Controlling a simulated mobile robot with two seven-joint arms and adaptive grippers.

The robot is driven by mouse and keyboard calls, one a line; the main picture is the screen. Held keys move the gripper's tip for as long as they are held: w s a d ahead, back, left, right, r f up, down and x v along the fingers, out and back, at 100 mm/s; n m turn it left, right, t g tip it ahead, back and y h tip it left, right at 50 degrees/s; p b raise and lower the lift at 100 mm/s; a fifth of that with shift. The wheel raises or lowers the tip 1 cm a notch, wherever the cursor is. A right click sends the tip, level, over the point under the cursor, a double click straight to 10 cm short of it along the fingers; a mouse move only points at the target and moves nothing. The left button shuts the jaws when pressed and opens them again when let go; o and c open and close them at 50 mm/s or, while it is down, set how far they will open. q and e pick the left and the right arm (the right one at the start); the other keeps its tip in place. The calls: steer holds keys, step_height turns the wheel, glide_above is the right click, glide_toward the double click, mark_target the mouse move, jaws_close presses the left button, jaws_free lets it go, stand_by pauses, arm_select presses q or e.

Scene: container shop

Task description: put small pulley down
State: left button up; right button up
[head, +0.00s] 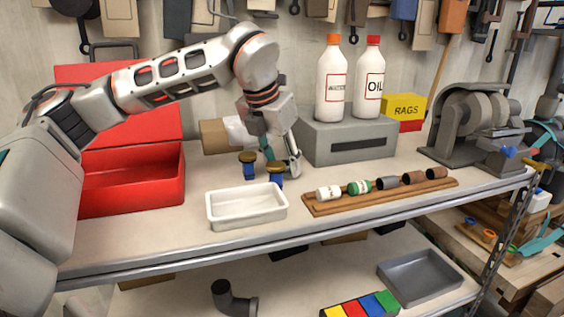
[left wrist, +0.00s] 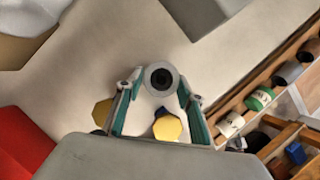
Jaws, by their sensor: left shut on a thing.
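The small pulley (left wrist: 160,78) is a grey round piece with a dark centre, seen between my left fingertips in the left wrist view. My left gripper (left wrist: 158,82) is shut on it. In the head view my left gripper (head: 282,170) points down, low over the workbench (head: 400,180), in front of the grey box. The pulley is mostly hidden there by the fingers. I cannot tell whether it touches the bench. My right gripper is not in view.
Two blue pieces with brass tops (head: 248,164) stand close beside the gripper. A white tray (head: 246,220) is in front; a wooden rack (head: 325,207) with small cylinders is to the right. A red toolbox (head: 130,190) is left, and a grey box (head: 318,148) behind.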

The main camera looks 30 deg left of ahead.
arm_select(q)
steer(key=shift+f, duration=0.1)
steer(key=o, duration=1.2)
steer(key=shift+c, duration=0.2)
